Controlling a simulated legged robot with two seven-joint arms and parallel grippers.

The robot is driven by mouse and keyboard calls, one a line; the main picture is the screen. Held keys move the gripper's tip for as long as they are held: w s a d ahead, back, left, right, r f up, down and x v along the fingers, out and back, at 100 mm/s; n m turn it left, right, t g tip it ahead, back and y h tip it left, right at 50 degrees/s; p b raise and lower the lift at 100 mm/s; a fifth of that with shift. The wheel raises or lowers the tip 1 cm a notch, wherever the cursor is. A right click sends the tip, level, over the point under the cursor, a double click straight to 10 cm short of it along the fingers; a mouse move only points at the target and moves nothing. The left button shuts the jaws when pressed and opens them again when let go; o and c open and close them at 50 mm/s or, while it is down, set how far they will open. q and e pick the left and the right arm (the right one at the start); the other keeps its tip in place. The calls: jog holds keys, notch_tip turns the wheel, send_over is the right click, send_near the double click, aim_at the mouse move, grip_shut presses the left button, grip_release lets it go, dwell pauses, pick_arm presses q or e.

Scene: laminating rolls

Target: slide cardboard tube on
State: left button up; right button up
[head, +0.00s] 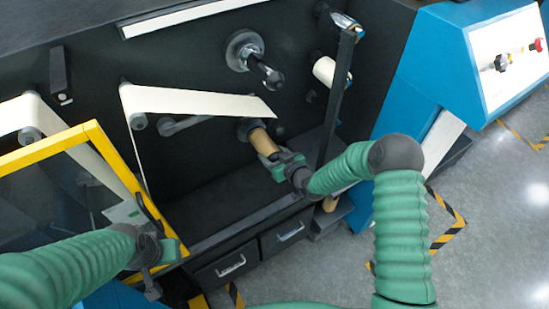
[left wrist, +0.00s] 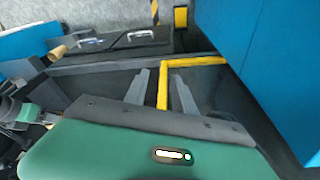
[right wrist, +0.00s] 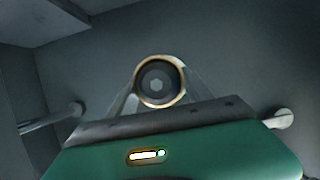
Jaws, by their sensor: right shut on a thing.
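The tan cardboard tube (head: 261,139) is at the dark machine wall. Its far end is at the round hub of the lower spindle. My right gripper (head: 272,160) is shut on its near end. In the right wrist view the tube (right wrist: 139,97) shows end-on as a thin tan ring, with a dark round core (right wrist: 157,83) bearing a hexagon inside it. How far the tube is on the spindle cannot be told. My left gripper (head: 153,250) is by the yellow frame's lower corner; its fingers stand apart in the left wrist view (left wrist: 160,92), with the yellow bar showing between them.
A cream web (head: 190,103) hangs above left of the tube. An empty-looking spindle (head: 260,68) juts out above. The yellow-edged panel (head: 120,172) stands left. Drawers (head: 230,265) lie below. Another tan tube end (head: 330,204) shows near the floor. A blue cabinet (head: 425,70) stands right.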

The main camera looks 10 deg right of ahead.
dwell(0.4)
jog(key=o, duration=1.4)
jog(key=shift+o, duration=0.2)
jog(key=s+d+r+m+g+h+p, duration=0.1)
jog(key=s+d+r+g, duration=0.1)
jog(key=s, duration=0.9)
jog(key=s+d+r+m+g+h+p, duration=0.1)
jog(key=s+d+r+g+h, duration=0.1)
jog(key=s, duration=0.9)
jog(key=s+d+r+m+g+h+p, duration=0.1)
jog(key=s+d+r+m+g, duration=0.1)
jog(key=s+r+g, duration=0.4)
jog(key=s+d+r, duration=0.1)
jog(key=s, duration=0.4)
jog(key=shift+d+r+h, duration=0.15)
jog(key=shift+r+h, duration=0.1)
jog(key=shift+h, duration=0.05)
